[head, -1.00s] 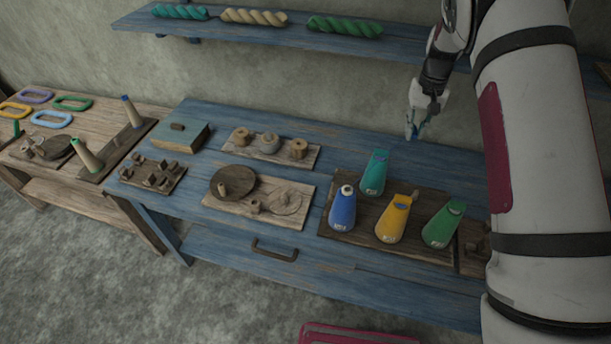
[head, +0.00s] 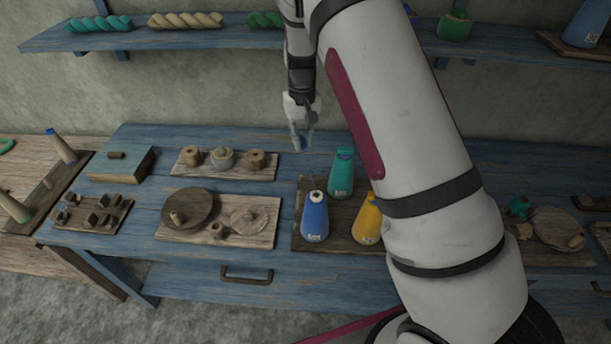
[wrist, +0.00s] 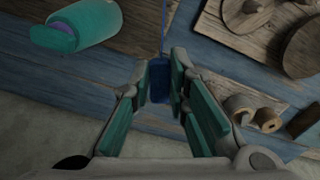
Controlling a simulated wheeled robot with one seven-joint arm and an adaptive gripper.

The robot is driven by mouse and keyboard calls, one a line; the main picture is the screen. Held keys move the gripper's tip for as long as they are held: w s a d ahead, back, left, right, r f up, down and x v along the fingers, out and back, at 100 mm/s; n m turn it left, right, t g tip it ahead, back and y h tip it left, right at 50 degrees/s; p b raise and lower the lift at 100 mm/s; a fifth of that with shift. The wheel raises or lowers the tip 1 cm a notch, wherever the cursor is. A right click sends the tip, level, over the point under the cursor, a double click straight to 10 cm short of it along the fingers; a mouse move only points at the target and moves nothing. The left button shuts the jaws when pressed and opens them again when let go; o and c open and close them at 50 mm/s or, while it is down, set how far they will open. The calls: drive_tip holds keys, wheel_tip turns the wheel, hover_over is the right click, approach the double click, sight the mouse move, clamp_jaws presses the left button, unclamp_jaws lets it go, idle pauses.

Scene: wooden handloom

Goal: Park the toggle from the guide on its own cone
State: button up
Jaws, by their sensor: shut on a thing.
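My gripper (head: 302,142) hangs over the back of the blue table, behind and to the left of the teal cone (head: 341,176). In the wrist view its teal-padded fingers (wrist: 163,88) are shut on a small dark blue toggle (wrist: 158,78). A thin blue thread (wrist: 163,30) runs from the toggle out of the top of that view. The blue cone (head: 314,220) stands upright at the left front of the dark board, its pale top bare. The teal cone also shows in the wrist view (wrist: 92,22). The guide cannot be made out.
The yellow cone (head: 366,226) is partly hidden by my arm. Left of the cones are a board with a dark disc (head: 189,207), a board of wooden spools (head: 222,160) and a blue box (head: 120,165). A shelf (head: 150,38) runs above; bare table lies below my gripper.

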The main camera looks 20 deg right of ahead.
drive_tip(key=f+b, duration=0.2)
drive_tip(key=a+f+b, duration=0.1)
drive_tip(key=shift+s+f, duration=0.25)
drive_tip(key=s+r+m+p, duration=0.2)
drive_tip(key=s+r+m, duration=0.25)
drive_tip(key=s, duration=1.05)
wheel_tip(320, 180, down, 4)
drive_tip(key=b, duration=0.3)
drive_tip(key=shift+a+f+b, duration=0.15)
drive_tip(key=shift+b, duration=0.15)
drive_tip(key=o, duration=0.8)
